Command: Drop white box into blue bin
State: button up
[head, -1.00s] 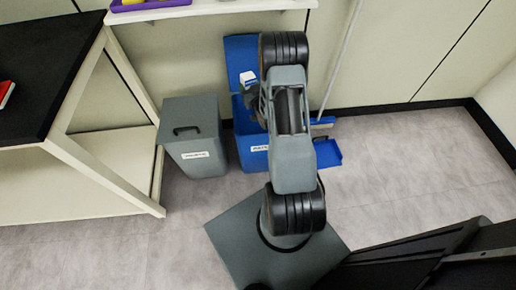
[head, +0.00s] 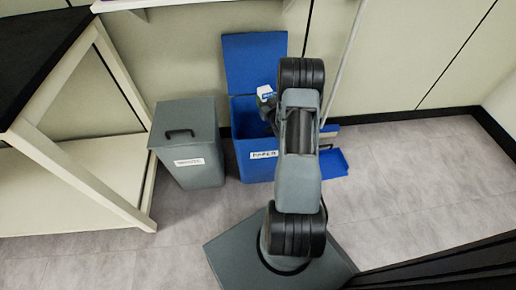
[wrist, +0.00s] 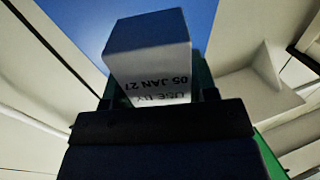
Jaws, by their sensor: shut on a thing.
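The white box (head: 266,92) is held at the end of my arm, in front of the raised blue lid and over the opening of the blue bin (head: 259,164). In the wrist view the white box (wrist: 150,60) sticks up between the fingers, with printed "USE BY 05 JAN 27" on its face. My gripper (head: 268,104) is shut on the box; it also shows in the wrist view (wrist: 158,98). The bin's lid (head: 255,60) stands open against the wall. My arm hides the bin's right side.
A grey lidded bin (head: 187,145) stands just left of the blue bin. A pale-framed bench (head: 90,190) is further left. A blue dustpan (head: 334,162) lies right of the bin, near a pale pole (head: 345,60). Floor at right is clear.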

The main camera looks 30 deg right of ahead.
aim_at(267, 95)
jog(key=shift+f+b, duration=0.55)
jog(key=shift+f, duration=0.8)
jog(key=o, duration=1)
notch_tip(267, 95, up, 4)
jog(key=shift+s+a+r+p, duration=0.1)
jog(key=shift+s+p, duration=0.05)
jog(key=shift+p, duration=0.75)
jog(key=s+r, duration=0.1)
jog(key=s+a+r+p, duration=0.1)
jog(key=r, duration=0.1)
jog(key=s+r+p, duration=0.1)
jog(key=r, duration=0.1)
jog(key=shift+s+a, duration=0.4)
jog(key=s+a+r, duration=0.1)
jog(key=s, duration=0.1)
jog(key=s+a+r+p, duration=0.1)
jog(key=s, duration=0.2)
jog(key=s+a+r+p, duration=0.1)
jog(key=s+a, duration=0.1)
jog(key=s, duration=0.1)
jog(key=shift+s+r, duration=0.25)
jog(key=shift+r, duration=0.15)
jog(key=shift+a+r, duration=0.1)
